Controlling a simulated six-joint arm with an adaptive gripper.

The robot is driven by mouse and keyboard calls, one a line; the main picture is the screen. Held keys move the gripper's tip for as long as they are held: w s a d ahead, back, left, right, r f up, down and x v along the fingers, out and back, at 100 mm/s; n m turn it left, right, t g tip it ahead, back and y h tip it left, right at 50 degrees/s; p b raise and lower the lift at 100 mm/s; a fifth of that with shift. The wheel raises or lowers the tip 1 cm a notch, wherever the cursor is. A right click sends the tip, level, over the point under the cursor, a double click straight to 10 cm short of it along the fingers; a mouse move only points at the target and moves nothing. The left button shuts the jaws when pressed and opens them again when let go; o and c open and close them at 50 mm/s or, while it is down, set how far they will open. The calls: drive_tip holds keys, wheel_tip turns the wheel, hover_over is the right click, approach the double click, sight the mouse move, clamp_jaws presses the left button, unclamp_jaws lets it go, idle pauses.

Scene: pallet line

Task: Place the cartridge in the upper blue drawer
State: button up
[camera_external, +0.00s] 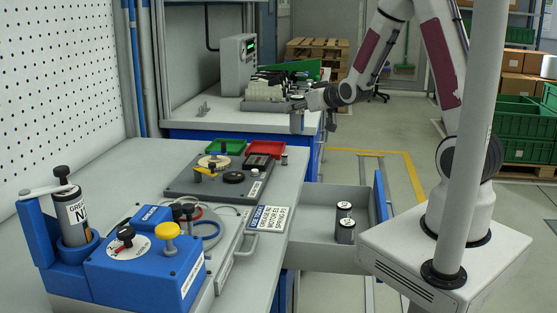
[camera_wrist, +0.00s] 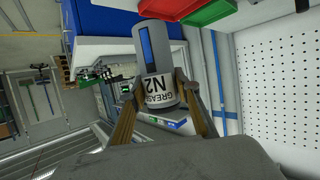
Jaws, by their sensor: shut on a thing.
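In the external view my gripper (camera_external: 315,112) is above the far bench, beyond the open drawer, and the cartridge is small and hard to make out there. A drawer (camera_external: 315,255) with a blue front (camera_external: 381,196) stands pulled out from the near bench.
Another labelled grease cylinder (camera_external: 74,212) stands in a blue fixture (camera_external: 140,270) at left. A grey tray (camera_external: 215,185) with green and red bins (camera_external: 225,146) lies on the bench. A grey post (camera_external: 475,130) stands in front of my arm. The drawer's left part is clear.

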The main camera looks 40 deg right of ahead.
sight(298, 97)
drive_tip(key=shift+r, duration=0.2)
wheel_tip(298, 97, up, 5)
drive_tip(key=shift+r, duration=0.1)
drive_tip(key=shift+a+r+m+h, duration=0.1)
drive_tip(key=shift+r+m+h, duration=0.5)
drive_tip(key=shift+r+h, duration=0.15)
drive_tip(key=shift+s+r+m+h, duration=0.1)
drive_tip(key=shift+r+m+h, duration=0.2)
drive_tip(key=shift+r+h, duration=0.05)
drive_tip(key=shift+s+d+r+m+h, duration=0.35)
drive_tip(key=shift+s+d+m+h, duration=0.1)
drive_tip(key=shift+m+h, duration=0.2)
drive_tip(key=s+d+f+m+g+h, duration=0.2)
drive_tip(key=s+d+m+g+h, duration=0.15)
drive_tip(key=s, duration=0.45)
drive_tip(key=s+d+f+m+g+h, duration=0.25)
drive_tip(key=s+m+h, duration=0.2)
drive_tip(key=s, duration=0.45)
wheel_tip(298, 97, down, 21)
drive_tip(key=shift+w, duration=0.15)
